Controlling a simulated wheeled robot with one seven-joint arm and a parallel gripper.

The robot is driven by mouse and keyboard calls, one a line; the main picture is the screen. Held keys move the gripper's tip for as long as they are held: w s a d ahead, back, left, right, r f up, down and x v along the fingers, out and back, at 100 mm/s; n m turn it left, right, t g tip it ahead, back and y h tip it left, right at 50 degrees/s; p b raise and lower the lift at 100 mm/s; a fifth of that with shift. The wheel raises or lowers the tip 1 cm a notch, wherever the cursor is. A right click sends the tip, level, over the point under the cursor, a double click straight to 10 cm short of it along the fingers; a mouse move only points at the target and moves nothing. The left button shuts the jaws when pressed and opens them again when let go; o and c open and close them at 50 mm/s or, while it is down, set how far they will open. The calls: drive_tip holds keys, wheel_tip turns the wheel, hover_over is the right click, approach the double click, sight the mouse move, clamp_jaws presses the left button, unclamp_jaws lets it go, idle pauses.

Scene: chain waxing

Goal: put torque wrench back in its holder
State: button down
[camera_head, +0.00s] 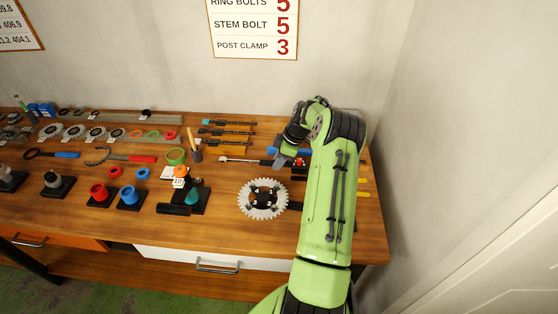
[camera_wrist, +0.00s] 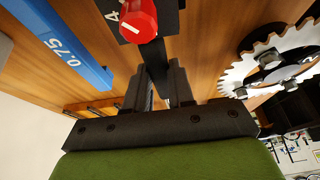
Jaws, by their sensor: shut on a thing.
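My gripper (camera_head: 287,161) is low over the right part of the bench. In the wrist view my gripper (camera_wrist: 160,88) is shut on a dark bar, which I take to be the torque wrench (camera_wrist: 154,60). In the head view a slim tool with a silver head and red and black parts, apparently the torque wrench (camera_head: 240,160), points left from near my gripper. A red knob (camera_wrist: 139,18) sits on a black piece marked 4, just beyond the jaws. I cannot make out the wrench's holder. My arm hides part of the bench.
A toothed chainring (camera_head: 263,186) is fixed on a stand in front of my gripper. A blue piece marked 0.75 (camera_wrist: 65,48) lies beside the jaws. Several tools (camera_head: 228,133) lie behind, and a green ring (camera_head: 176,156) is to the left. The wall is close behind.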

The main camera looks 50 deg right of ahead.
drive_tip(key=shift+f+b, duration=0.5)
drive_tip(key=shift+b, duration=0.1)
idle(0.4)
drive_tip(key=shift+f+b, duration=0.45)
drive_tip(key=shift+b, duration=0.05)
drive_tip(key=c, duration=0.9)
unclamp_jaws()
